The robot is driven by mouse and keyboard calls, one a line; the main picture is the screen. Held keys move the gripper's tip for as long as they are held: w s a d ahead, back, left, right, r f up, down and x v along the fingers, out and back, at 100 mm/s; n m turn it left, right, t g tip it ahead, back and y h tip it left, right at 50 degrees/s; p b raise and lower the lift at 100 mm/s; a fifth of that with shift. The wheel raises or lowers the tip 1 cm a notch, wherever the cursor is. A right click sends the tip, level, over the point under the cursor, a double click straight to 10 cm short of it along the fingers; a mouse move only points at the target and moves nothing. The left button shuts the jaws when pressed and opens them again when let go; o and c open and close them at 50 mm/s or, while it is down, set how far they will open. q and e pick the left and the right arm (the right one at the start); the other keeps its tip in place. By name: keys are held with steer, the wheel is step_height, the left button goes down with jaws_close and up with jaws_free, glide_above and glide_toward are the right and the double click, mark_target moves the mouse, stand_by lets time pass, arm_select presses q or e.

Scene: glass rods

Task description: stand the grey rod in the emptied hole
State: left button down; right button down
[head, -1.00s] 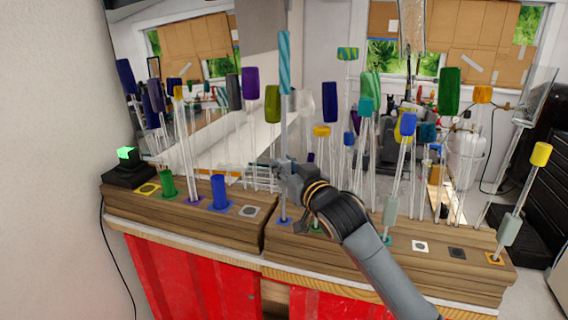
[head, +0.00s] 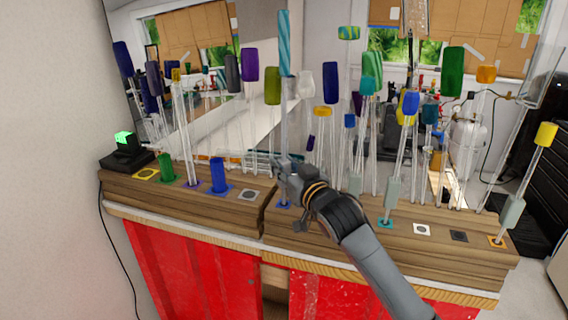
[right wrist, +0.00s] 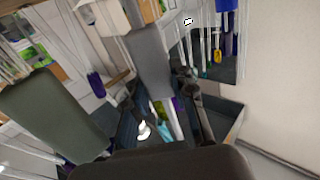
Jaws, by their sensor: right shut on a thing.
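My right gripper (head: 284,168) comes in from the lower right in the head view and is shut on a tall upright rod. This rod has a greyish shaft (head: 285,115) and a teal striped top (head: 284,45). A grey length (right wrist: 150,60) of it shows between my fingers in the right wrist view. Its lower end is at the blue-edged hole (head: 283,206) in the wooden rack (head: 330,222); how deep it sits I cannot tell. The grey-edged hole (head: 250,195), the white-edged hole (head: 421,230) and the dark-edged hole (head: 459,237) are bare. My left gripper is not in view.
Several tall glass rods with coloured caps stand close behind and beside my gripper, among them a purple-capped one (head: 250,66) and a green-capped one (head: 453,70). A yellow-capped rod (head: 546,134) leans at the right. A box with a green light (head: 124,139) sits at the left end.

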steer(key=shift+f, duration=0.3)
stand_by(0.5)
steer(key=c, duration=1)
jaws_free()
steer(key=shift+c, duration=0.2)
